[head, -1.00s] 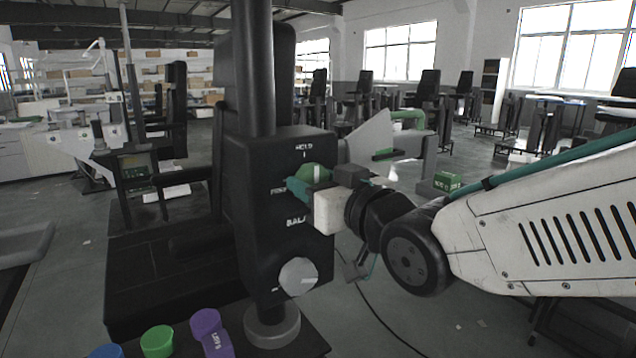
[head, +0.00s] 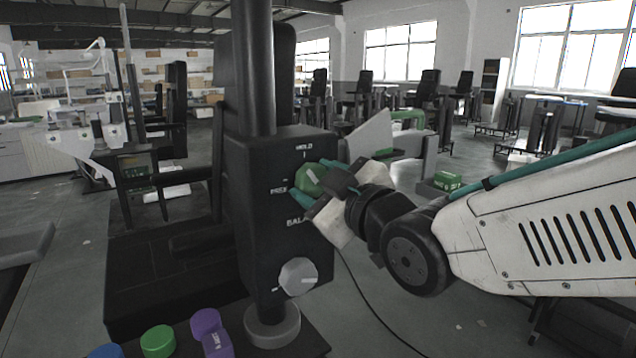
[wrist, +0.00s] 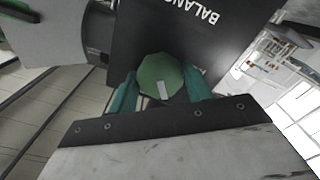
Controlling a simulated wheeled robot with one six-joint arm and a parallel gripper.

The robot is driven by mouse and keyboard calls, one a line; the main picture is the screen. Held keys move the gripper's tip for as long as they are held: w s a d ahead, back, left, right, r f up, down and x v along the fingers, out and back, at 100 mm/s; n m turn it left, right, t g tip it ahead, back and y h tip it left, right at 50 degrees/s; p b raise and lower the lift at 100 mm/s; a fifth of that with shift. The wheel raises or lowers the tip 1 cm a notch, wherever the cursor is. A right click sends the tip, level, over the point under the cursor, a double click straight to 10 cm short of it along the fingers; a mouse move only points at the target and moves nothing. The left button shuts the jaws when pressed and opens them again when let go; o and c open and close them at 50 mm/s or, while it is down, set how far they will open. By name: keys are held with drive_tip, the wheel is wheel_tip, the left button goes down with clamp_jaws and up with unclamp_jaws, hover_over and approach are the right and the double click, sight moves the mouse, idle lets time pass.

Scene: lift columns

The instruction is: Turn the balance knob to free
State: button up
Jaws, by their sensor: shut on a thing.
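The green balance knob (head: 309,180) is on the front of a black column box (head: 277,235), below the upper label and above the partly hidden "BALANCE" lettering. Its white pointer line is tilted, up and to the left in the head view. My gripper (head: 312,188) is shut on the knob, with its teal fingers on either side. In the wrist view, the knob (wrist: 160,77) sits between the two teal fingers of my gripper (wrist: 160,92), its white mark toward the wrist. The side label is partly legible.
A grey knob (head: 298,277) is lower on the same box. A green box (head: 446,181) lies behind my arm. Open floor shows at the right.

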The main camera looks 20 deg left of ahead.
drive_tip(key=n, duration=0.5)
drive_tip(key=shift+n, duration=0.3)
drive_tip(key=n, duration=0.5)
drive_tip(key=shift+n, duration=0.4)
drive_tip(key=o, duration=1)
drive_tip(key=shift+c, duration=0.2)
drive_tip(key=v, duration=0.8)
drive_tip(key=shift+a, duration=0.1)
